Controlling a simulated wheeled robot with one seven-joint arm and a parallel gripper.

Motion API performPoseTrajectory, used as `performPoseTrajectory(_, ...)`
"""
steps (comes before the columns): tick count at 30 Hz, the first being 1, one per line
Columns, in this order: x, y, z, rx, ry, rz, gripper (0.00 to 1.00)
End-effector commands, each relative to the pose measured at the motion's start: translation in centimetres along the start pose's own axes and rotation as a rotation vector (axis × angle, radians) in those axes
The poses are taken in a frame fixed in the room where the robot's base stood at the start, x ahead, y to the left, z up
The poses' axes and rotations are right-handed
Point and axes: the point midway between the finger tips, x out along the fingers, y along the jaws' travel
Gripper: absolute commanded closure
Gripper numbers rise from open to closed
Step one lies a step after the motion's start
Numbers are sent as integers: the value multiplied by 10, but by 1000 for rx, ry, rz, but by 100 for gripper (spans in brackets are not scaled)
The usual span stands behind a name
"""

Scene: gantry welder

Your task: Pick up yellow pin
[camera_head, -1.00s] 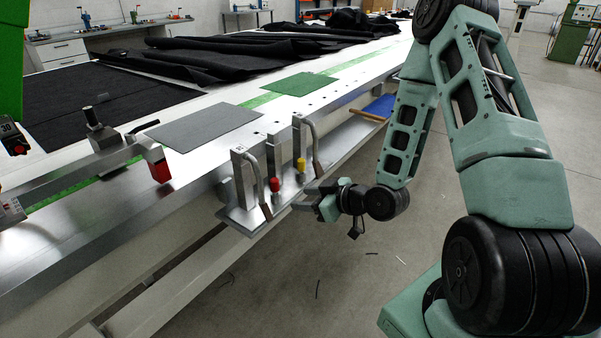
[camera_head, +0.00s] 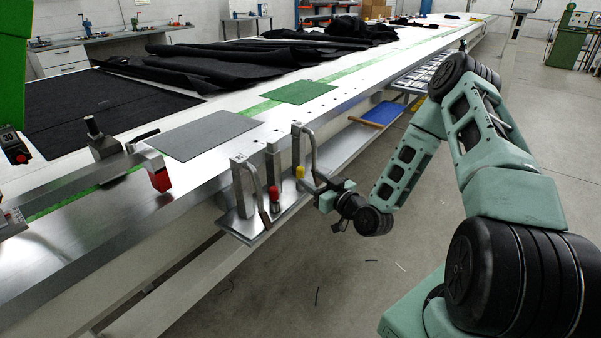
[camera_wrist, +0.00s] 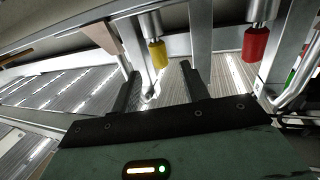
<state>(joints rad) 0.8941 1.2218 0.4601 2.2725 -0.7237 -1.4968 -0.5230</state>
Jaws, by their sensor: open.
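The yellow pin (camera_head: 300,171) stands in the metal fixture on the side of the long table, between upright metal posts. In the wrist view the yellow pin (camera_wrist: 158,53) shows between and beyond my fingers, near the middle of the gap. My gripper (camera_wrist: 160,78) is open, with nothing between its fingers. In the head view my gripper (camera_head: 316,187) is just right of the yellow pin, its fingertips partly hidden by the bent bar. The red pin (camera_head: 274,194) is left of the yellow one, and in the wrist view the red pin (camera_wrist: 255,44) is at upper right.
Metal posts (camera_head: 297,147) and bent tube handles (camera_head: 312,152) stand close around the pins. The metal base plate (camera_head: 240,228) sticks out from the long table (camera_head: 190,205). The floor right of the table is open.

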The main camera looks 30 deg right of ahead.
Motion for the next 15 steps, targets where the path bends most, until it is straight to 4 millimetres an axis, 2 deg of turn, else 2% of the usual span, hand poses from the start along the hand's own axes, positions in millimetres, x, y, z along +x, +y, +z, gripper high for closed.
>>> performPoseTrajectory(8,22,0,-1,0,1,1,55)
performPoseTrajectory(15,56,0,-1,0,1,1,55)
